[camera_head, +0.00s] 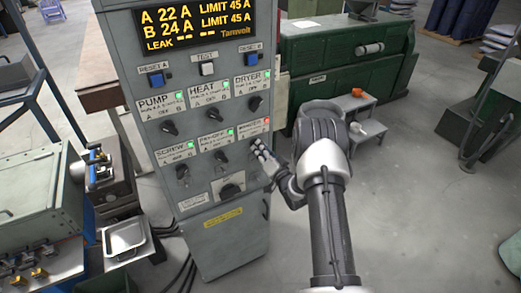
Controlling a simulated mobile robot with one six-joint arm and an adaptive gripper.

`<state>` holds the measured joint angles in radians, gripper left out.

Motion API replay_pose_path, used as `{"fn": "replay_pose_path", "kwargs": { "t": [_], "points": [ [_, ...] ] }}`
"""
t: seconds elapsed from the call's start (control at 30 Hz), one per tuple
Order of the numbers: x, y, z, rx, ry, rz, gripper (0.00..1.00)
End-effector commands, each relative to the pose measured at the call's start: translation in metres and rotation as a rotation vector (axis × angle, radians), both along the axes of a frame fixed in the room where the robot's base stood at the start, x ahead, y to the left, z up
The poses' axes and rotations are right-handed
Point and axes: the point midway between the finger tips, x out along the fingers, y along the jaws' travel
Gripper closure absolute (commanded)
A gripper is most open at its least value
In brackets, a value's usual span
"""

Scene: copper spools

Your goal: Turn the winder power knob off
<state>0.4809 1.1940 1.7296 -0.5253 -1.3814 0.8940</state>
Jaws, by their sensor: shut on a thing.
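A grey control cabinet (215,255) stands left of centre with a panel of labelled switches. The winder label (250,128) is at the right end of the lower row, with a small red lamp (267,120) above it. My gripper (257,146) is at the panel just below this label, shut on the winder knob. The fingers hide the knob, so I cannot read its position.
The pump knob (169,127), heat knob and dryer knob (255,103) are in the row above, with green lamps. The screw knob (182,171) and payoff knob (221,156) are left of my gripper. A grey step stool (366,130) stands right of my arm; open floor lies further right.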

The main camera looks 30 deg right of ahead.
Motion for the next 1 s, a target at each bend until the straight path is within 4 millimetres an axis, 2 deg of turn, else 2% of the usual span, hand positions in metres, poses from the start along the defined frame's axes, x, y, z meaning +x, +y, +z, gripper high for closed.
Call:
{"fn": "replay_pose_path", "kwargs": {
  "t": [0.37,1.0],
  "points": [
    [0.0002,0.0002,-0.0022,-0.101,-0.004,0.001,1.00],
    [0.0003,0.0018,-0.0022,-0.604,-0.023,-0.001,1.00]
  ]
}}
